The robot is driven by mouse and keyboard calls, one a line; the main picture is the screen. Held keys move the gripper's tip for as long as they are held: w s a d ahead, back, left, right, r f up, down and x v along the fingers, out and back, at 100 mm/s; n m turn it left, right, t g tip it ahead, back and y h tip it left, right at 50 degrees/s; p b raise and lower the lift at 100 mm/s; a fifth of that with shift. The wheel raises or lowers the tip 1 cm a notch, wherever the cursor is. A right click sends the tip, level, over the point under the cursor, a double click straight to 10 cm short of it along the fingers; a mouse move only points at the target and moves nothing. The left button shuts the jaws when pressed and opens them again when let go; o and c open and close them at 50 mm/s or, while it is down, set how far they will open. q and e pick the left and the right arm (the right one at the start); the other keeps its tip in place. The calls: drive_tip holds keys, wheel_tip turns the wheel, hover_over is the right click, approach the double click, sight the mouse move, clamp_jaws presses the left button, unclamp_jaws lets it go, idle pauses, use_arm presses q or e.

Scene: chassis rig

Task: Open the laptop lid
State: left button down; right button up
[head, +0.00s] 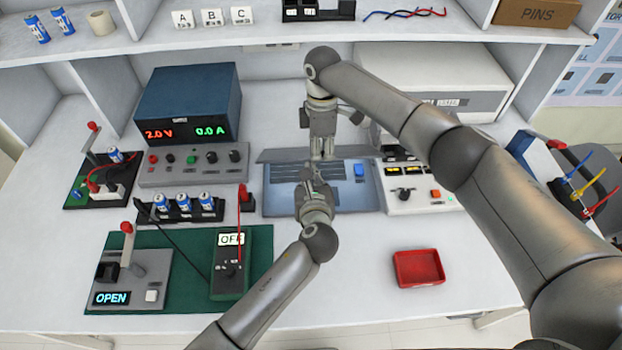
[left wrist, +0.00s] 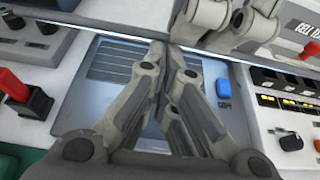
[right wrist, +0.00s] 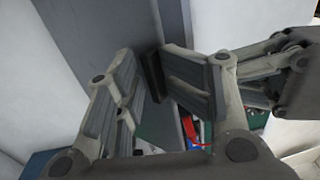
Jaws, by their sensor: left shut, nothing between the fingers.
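The laptop's blue base (head: 280,200) lies at the middle of the bench, with dark key rows and a blue button. Its grey lid (head: 275,156) stands raised at the back of the base, seen nearly edge-on from the head; its exact angle is unclear. My left gripper (head: 311,172) is shut and empty over the base, its tips near the lid's lower edge; it also shows in the left wrist view (left wrist: 172,50). My right gripper (head: 322,154) points down at the lid. In the right wrist view its fingers (right wrist: 150,90) are apart, with the grey lid panel (right wrist: 90,40) behind or between them; contact is unclear.
A power supply (head: 188,105) stands back left and a white instrument (head: 430,75) back right. A control box (head: 418,190) sits close right of the laptop, a battery holder (head: 180,212) close left. A red tray (head: 418,268) lies front right, with clear bench around it.

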drive_tip(key=shift+d+f, duration=0.15)
drive_tip(key=shift+f, duration=0.05)
drive_tip(key=shift+w, duration=0.1)
